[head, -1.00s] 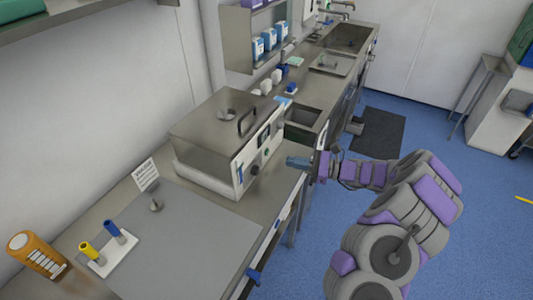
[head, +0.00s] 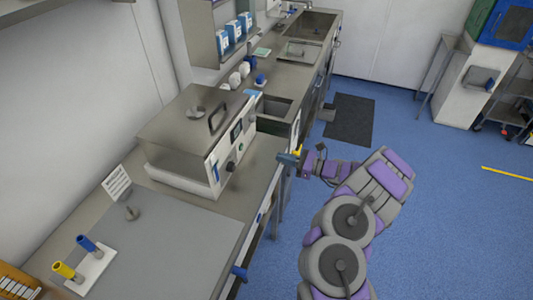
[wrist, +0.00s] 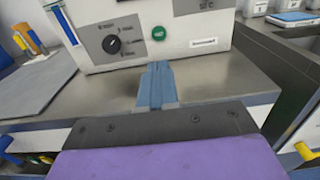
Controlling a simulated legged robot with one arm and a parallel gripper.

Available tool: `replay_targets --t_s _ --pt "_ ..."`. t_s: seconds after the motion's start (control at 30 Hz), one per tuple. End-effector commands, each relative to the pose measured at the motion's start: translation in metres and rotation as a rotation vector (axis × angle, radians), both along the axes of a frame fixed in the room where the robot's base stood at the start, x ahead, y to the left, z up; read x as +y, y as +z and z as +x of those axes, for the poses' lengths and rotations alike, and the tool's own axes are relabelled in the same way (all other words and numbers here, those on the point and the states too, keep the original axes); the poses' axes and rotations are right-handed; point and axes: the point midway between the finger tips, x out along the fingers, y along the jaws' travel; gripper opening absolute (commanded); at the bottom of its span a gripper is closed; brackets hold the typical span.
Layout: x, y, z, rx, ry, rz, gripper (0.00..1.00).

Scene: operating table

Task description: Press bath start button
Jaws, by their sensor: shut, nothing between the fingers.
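The water bath (head: 185,140) is a steel-lidded box with a white front panel, standing on the steel counter. In the wrist view its panel (wrist: 90,25) carries a black dial (wrist: 113,44) and a round green button (wrist: 158,33) to the dial's right. The green button also shows, very small, in the head view (head: 241,148). My gripper (head: 283,157) has its blue fingers shut and empty, in front of the panel and apart from it. In the wrist view the fingertips (wrist: 160,66) point toward the panel, below the green button. No start label is readable.
The steel counter (wrist: 205,80) runs below the bath, with its front edge close to my gripper. A sink basin (head: 272,110) lies beyond the bath. A rack with a yellow and a blue tube (head: 88,245) stands at the near left. Blue floor is open at right.

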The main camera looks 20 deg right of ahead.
Motion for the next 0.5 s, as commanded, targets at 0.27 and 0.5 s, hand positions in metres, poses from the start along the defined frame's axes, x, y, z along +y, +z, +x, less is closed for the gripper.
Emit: replay_targets --t_s 0.27,0.5 --pt "0.041 -0.002 0.028 0.0 0.004 -0.001 0.0" --pt "0.078 -0.002 0.055 -0.001 0.004 0.001 0.0"
